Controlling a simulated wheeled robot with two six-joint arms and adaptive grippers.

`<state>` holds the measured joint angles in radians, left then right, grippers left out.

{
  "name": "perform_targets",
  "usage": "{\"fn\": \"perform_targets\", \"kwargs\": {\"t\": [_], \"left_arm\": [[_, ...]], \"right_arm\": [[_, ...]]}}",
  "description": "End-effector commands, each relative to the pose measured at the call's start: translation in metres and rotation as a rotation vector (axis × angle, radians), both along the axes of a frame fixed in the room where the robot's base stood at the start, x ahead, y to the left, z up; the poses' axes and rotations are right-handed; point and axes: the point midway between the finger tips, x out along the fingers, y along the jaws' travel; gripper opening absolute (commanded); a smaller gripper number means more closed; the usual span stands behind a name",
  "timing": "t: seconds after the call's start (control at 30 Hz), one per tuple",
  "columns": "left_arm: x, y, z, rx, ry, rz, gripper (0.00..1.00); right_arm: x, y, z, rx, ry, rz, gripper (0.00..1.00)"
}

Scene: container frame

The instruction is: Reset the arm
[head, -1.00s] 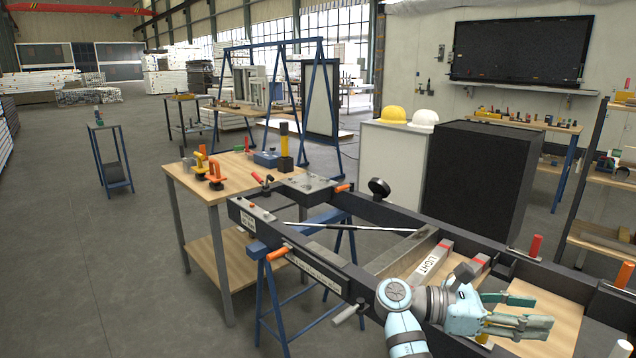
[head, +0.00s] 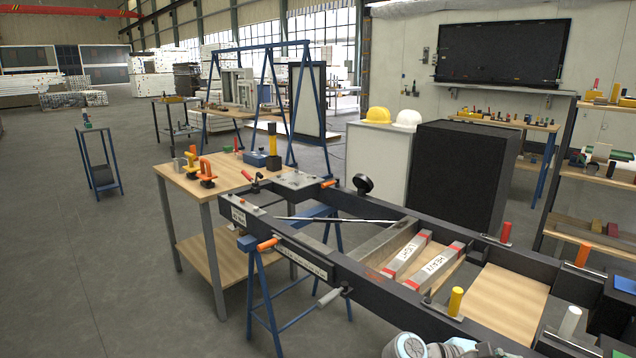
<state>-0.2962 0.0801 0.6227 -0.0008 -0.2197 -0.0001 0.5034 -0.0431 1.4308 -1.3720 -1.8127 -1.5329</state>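Only a small part of my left arm shows at the bottom edge of the head view, a rounded pale joint and grey link. Its gripper is out of the picture. My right gripper is not in view either. The dark container frame (head: 345,262) lies across the lower right on blue trestles. Two bars with red ends lie side by side inside it, a LIGHT bar (head: 406,256) and a HEAVY bar (head: 435,266). Nothing of mine touches them in view.
A yellow-topped post (head: 455,301) and a red-topped post (head: 505,232) rise at the frame.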

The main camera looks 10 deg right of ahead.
Motion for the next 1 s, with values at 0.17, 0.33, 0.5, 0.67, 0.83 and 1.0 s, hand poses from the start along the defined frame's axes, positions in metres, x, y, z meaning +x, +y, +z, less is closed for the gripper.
{"fn": "perform_targets", "kwargs": {"t": [0.17, 0.33, 0.5, 0.67, 0.83, 1.0], "left_arm": [[-0.004, 0.0, 0.0, 0.0, 0.006, 0.0, 0.0], [-0.004, 0.001, 0.0, 0.001, 0.006, 0.0, 0.0], [-0.004, 0.001, 0.0, 0.001, 0.007, 0.0, 0.0], [-0.004, 0.001, 0.0, 0.001, 0.007, 0.0, 0.0], [-0.004, 0.001, 0.0, 0.001, 0.007, 0.0, 0.0], [-0.004, 0.001, 0.02, 0.001, 0.006, 0.001, 0.0]], "right_arm": [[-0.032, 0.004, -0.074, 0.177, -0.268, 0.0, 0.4], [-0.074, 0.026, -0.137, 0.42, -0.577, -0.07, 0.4], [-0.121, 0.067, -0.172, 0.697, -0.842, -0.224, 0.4], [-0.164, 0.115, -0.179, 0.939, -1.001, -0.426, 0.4], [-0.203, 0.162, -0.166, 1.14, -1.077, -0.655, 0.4], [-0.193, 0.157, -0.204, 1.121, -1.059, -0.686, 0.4]]}}
